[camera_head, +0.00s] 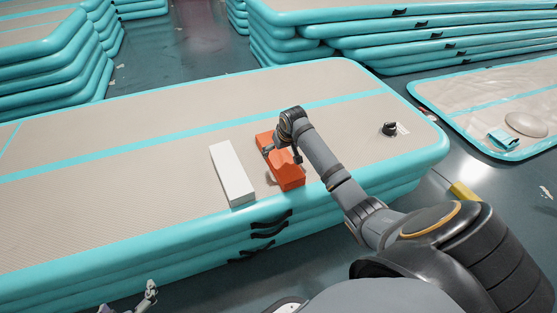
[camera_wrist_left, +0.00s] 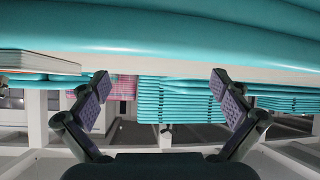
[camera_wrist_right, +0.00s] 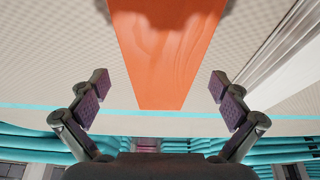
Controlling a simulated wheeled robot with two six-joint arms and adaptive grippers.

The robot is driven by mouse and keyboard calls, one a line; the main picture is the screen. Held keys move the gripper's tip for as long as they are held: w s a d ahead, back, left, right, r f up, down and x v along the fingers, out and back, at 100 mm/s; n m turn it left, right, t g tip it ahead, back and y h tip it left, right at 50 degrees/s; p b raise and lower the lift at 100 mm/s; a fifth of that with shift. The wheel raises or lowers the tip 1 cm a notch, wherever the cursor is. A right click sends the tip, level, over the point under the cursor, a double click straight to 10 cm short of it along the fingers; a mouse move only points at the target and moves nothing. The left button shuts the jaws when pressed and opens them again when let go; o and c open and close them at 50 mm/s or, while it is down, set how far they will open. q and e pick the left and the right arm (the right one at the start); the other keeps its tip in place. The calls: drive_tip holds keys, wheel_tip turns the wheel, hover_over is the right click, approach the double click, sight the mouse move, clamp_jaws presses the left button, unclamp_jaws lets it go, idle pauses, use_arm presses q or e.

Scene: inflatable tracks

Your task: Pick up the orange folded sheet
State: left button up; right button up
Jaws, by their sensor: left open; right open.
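The orange folded sheet (camera_head: 289,178) lies lengthwise on the beige top of the stacked inflatable track, near its front edge. My right gripper (camera_head: 283,154) is over it, and its arm hides part of the sheet in the head view. In the right wrist view the orange sheet (camera_wrist_right: 165,50) runs between the two spread fingers of my right gripper (camera_wrist_right: 159,78), with a gap on each side. My left gripper (camera_head: 146,297) is low, in front of the track's side. In the left wrist view its fingers (camera_wrist_left: 160,78) are spread with nothing between them.
A long white box (camera_head: 232,175) lies just left of the orange sheet; it also shows in the right wrist view (camera_wrist_right: 290,62). A small black item (camera_head: 390,129) lies towards the track's right end. The track top (camera_head: 90,215) is clear further left.

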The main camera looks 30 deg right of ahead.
sight(279, 154)
drive_tip(key=shift+b+x, duration=0.55)
drive_tip(key=shift+x, duration=0.35)
drive_tip(key=shift+w+a+f+b, duration=0.15)
drive_tip(key=shift+f+b, duration=0.3)
drive_tip(key=shift+f, duration=0.35)
drive_tip(key=c, duration=1.4)
drive_tip(key=shift+w, duration=0.1)
drive_tip(key=shift+c, duration=1.3)
use_arm(q)
drive_tip(key=w+r+t, duration=0.3)
drive_tip(key=r+t, duration=0.1)
drive_tip(key=r, duration=0.5)
drive_tip(key=w+r+t, duration=0.3)
drive_tip(key=r+t, duration=0.2)
drive_tip(key=r, duration=0.5)
drive_tip(key=shift+w+a+r, duration=0.3)
drive_tip(key=shift+w+a, duration=0.05)
drive_tip(key=shift+w, duration=0.05)
drive_tip(key=shift+f, duration=0.1)
